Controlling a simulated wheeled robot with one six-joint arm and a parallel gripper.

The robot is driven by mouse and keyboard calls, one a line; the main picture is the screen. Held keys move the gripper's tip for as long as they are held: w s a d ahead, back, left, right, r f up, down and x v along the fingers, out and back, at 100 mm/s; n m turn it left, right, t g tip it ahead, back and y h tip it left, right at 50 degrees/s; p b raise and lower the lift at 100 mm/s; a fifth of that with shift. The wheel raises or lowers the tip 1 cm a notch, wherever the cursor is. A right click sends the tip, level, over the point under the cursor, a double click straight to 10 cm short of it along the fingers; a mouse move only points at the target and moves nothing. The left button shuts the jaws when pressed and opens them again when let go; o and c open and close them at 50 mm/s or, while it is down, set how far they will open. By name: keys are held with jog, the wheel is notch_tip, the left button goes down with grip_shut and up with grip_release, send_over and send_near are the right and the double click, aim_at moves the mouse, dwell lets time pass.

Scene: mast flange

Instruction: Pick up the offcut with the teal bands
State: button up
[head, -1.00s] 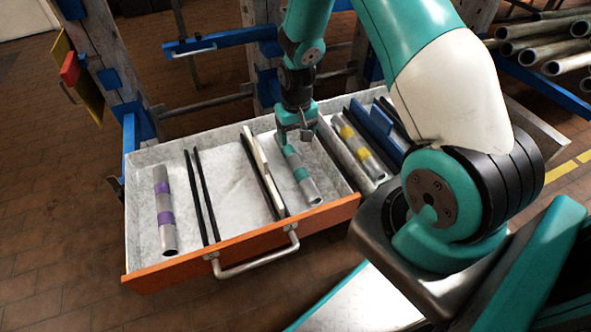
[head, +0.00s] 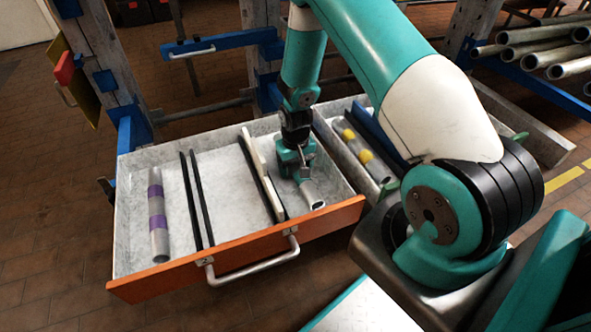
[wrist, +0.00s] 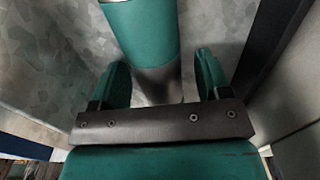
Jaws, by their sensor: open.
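The offcut with the teal bands is a grey metal tube lying in the open drawer. In the head view its bare near end (head: 312,194) shows below my gripper, and the rest is hidden behind the gripper and arm. In the wrist view a wide teal band (wrist: 143,32) and bare metal show on the tube. My gripper (head: 300,174) is low in the drawer over the tube. In the wrist view its two teal fingers (wrist: 163,80) are apart, one on each side of the tube, with gaps visible. Whether the fingers touch it lower down is hidden.
The drawer (head: 240,244) has an orange front with a handle. A purple-banded tube (head: 157,212) lies at its left. A yellow-banded tube (head: 358,146) lies to the right.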

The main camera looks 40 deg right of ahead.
jog(key=shift+c, duration=0.2)
jog(key=c, duration=1.1)
jog(key=shift+o, duration=0.2)
jog(key=shift+r, duration=0.1)
